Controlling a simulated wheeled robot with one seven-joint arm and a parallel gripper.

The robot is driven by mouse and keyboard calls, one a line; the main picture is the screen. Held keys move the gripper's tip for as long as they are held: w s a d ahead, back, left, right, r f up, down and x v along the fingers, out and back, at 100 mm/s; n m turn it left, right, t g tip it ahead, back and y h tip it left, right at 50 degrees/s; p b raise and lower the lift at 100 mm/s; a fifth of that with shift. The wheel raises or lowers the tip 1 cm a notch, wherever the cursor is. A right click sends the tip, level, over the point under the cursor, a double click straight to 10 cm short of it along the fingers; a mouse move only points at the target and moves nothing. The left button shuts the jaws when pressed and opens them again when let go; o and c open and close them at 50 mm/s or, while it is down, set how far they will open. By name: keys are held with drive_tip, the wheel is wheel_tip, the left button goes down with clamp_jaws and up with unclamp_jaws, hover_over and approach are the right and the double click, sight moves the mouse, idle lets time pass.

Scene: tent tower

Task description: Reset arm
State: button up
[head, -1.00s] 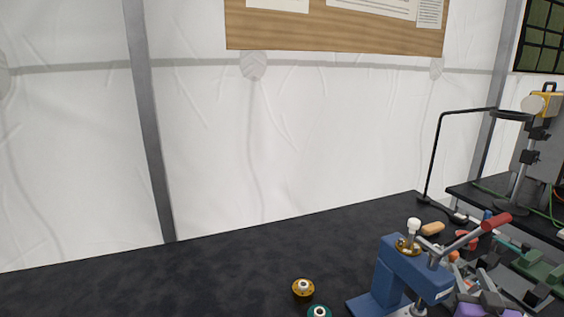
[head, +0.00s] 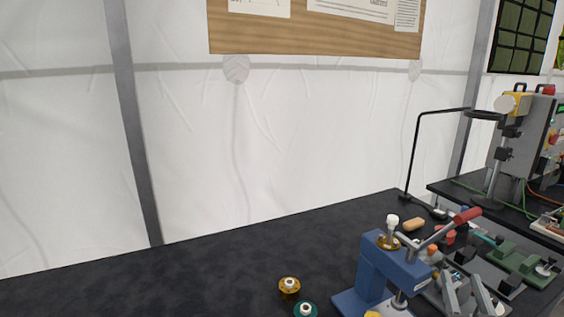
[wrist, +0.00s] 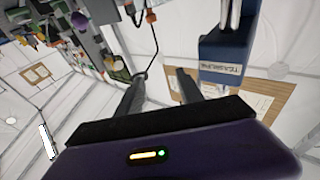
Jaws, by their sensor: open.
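My gripper (wrist: 160,76) shows in the wrist view with its two dark fingers apart and nothing between them. Its purple body fills the bottom of that view. The blue press (wrist: 222,52) with a white label stands beyond the right finger, apart from it. In the head view the blue press (head: 388,272) with its red-tipped lever is at the lower right. Grey fingers that look like my gripper (head: 462,280) show just right of the press; the rest of the gripper is cut off by the bottom edge.
A gold-brown round part (head: 289,286) and a teal round part (head: 305,310) lie on the dark table (head: 200,275) left of the press. A black lamp stand (head: 413,160) and green fixture (head: 520,262) are at the right. The table's left side is clear.

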drive_tip(key=s+a+f+n+g+y, duration=0.1)
drive_tip(key=s+a, duration=0.5)
drive_tip(key=s, duration=0.6)
drive_tip(key=s+a+f+n+g+y, duration=0.1)
drive_tip(key=s+a+f+y, duration=0.2)
drive_tip(key=s, duration=1)
drive_tip(key=s+a+f+n+g+y, duration=0.2)
drive_tip(key=s+a+f, duration=0.3)
drive_tip(key=s+a, duration=0.5)
drive_tip(key=shift+s+a+f+y, duration=0.3)
drive_tip(key=shift+s+f, duration=0.1)
drive_tip(key=shift+s, duration=1.35)
